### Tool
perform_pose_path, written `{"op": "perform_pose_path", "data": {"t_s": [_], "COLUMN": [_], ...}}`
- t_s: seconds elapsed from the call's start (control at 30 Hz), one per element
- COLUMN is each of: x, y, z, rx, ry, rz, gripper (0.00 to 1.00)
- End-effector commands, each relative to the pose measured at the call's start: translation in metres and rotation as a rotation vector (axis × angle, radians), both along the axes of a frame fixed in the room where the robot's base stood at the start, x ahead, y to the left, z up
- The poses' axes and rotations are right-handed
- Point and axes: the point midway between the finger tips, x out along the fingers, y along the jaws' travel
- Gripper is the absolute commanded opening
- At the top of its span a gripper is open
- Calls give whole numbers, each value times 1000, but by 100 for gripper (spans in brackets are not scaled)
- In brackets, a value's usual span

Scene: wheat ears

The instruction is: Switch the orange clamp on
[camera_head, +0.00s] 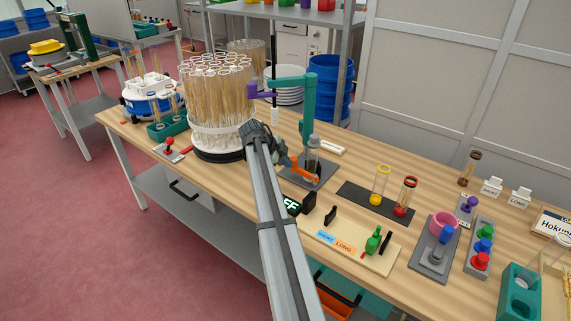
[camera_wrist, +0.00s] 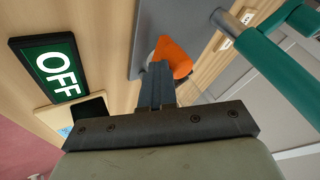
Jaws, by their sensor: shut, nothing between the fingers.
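The orange clamp (camera_head: 309,176) sits low on the teal stand, beside a clear glass tube (camera_head: 314,146). In the wrist view the orange clamp (camera_wrist: 177,55) shows right at the tips of my gripper (camera_wrist: 156,72), partly hidden behind them. My gripper (camera_head: 283,158) is shut and empty; I cannot tell whether it touches the clamp. A dark sign (camera_wrist: 57,70) reading OFF in white on green stands near the clamp; the sign (camera_head: 293,205) is partly hidden by my arm in the head view.
The teal stand (camera_head: 308,104) rises beside my gripper, its arm reaching left. A round rack of wheat tubes (camera_head: 221,140) stands to the left.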

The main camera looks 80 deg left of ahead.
Motion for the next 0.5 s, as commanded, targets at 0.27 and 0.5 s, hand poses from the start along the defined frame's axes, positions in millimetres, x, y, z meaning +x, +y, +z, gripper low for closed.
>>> {"op": "perform_pose_path", "data": {"t_s": [0.27, 0.5], "x": [3, 4], "y": [8, 9], "z": [0, 1], "rx": [9, 9], "ry": [-2, -5], "rz": [7, 7], "gripper": [0, 0]}}
